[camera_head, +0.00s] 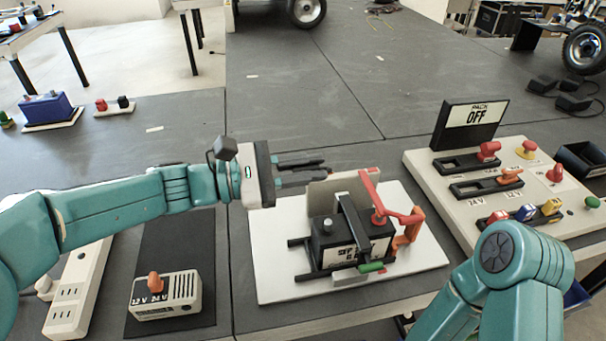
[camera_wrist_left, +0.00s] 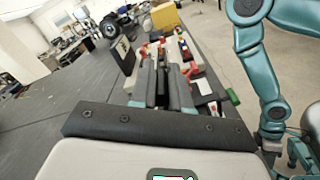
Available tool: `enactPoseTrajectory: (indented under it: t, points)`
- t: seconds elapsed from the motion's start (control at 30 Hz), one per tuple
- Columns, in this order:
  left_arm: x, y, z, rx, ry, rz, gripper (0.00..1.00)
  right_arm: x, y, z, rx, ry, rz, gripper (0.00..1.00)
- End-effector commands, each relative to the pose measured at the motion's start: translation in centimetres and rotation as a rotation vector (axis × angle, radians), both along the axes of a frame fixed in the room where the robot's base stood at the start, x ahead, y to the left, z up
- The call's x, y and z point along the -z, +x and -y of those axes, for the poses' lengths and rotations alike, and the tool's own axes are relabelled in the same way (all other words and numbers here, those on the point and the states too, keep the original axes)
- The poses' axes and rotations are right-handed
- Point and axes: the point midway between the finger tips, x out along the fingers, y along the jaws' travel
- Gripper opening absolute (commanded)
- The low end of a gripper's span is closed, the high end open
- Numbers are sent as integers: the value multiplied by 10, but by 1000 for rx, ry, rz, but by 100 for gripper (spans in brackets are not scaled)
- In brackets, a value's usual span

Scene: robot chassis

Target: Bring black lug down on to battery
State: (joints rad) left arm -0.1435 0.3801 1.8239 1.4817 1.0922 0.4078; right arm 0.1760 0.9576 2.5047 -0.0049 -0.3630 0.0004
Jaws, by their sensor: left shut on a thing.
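The black battery (camera_head: 326,247) sits on a white board, with a grey post on its left top and a red lug (camera_head: 379,216) on its right top. A black bar (camera_head: 352,222) slants across its middle. My left gripper (camera_head: 328,171) is behind and above the battery's left part, beside an upright grey-beige plate. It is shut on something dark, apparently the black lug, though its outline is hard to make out. The fingers also show in the left wrist view (camera_wrist_left: 162,88). My right arm shows at the lower right, but its gripper does not.
A control panel (camera_head: 470,205) with red, orange and yellow knobs stands to the right, below a PACK OFF sign (camera_head: 475,117). A charger (camera_head: 166,296) and a power strip (camera_head: 75,300) lie front left. An orange bracket (camera_head: 408,228) stands at the board's right.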

Motion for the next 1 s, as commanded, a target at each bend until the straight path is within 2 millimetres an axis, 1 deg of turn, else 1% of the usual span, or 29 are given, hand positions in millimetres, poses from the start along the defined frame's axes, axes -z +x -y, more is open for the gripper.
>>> enactPoseTrajectory:
  t: [0.03,0.3,0.5,0.6,0.7,0.87,1.0]
  points:
    - [19,-6,0,-1,9,47,0,28,0,0,0,0,0,43]
    - [50,-29,5,-2,58,298,0,100,0,0,0,0,0,43]
    - [72,-41,7,-2,93,478,0,150,0,0,0,0,0,43]
    - [83,-45,8,-2,111,558,0,170,0,0,0,0,0,43]
    - [91,-47,9,-2,126,630,0,185,2,1,6,-2,3,43]
    - [102,-49,9,-2,143,715,0,201,7,6,26,-5,11,43]
    - [108,-50,9,-2,143,709,0,210,9,8,36,-7,17,43]
